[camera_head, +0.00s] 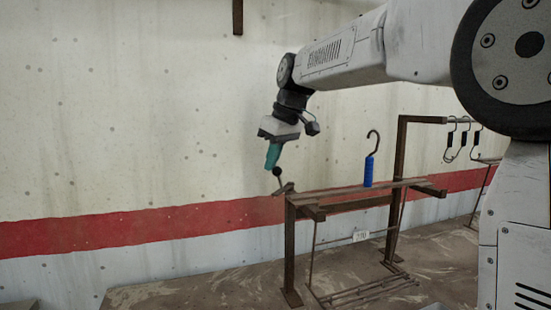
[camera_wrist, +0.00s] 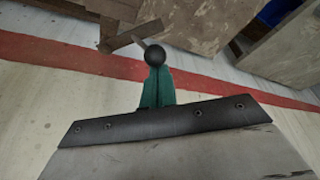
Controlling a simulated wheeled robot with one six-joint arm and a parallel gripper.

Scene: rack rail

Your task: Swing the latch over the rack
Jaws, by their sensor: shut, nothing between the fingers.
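The latch (camera_head: 285,188) is a small brown piece with a black ball knob (camera_head: 277,172) on a thin stem, at the left end of the brown metal rack (camera_head: 290,245). In the wrist view the latch plate (camera_wrist: 133,34) lies beyond the knob (camera_wrist: 154,55). My gripper (camera_head: 269,167) has teal fingers pointing down, just above and left of the knob. In the wrist view the fingertips (camera_wrist: 155,70) are together and empty, right at the knob, which overlaps them. I cannot tell whether they touch it.
A blue-handled hook (camera_head: 369,170) stands upright on the rack's top. Several hooks (camera_head: 463,138) hang from a raised bar at the right. A pale wall with a red stripe (camera_head: 140,225) is behind. The space left of the rack is clear.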

